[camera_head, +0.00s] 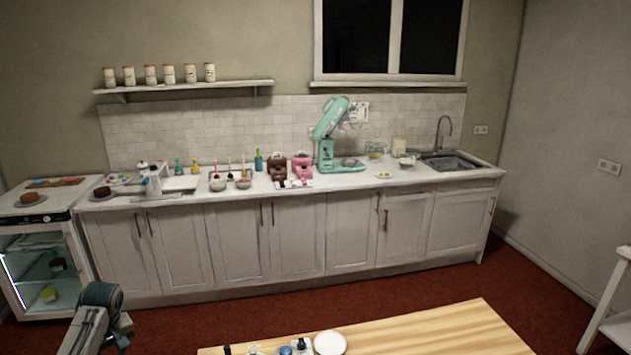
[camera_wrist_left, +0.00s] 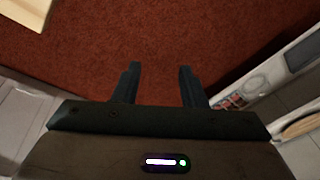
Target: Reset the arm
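My left arm (camera_head: 92,320) shows at the lower left of the head view, in front of the glass-fronted cabinet. Its gripper cannot be made out clearly there. In the left wrist view my left gripper (camera_wrist_left: 160,82) has its two dark fingers spread apart, with nothing between them. Red carpet (camera_wrist_left: 160,35) lies beyond the fingertips. My right arm and right gripper are in neither view.
A wooden table (camera_head: 440,330) with a white plate (camera_head: 330,343) stands at the bottom. The long counter (camera_head: 345,183) at the back holds a mint mixer (camera_head: 327,150) and several small items. The glass-fronted cabinet (camera_head: 45,217) stands left. Red carpet between is clear.

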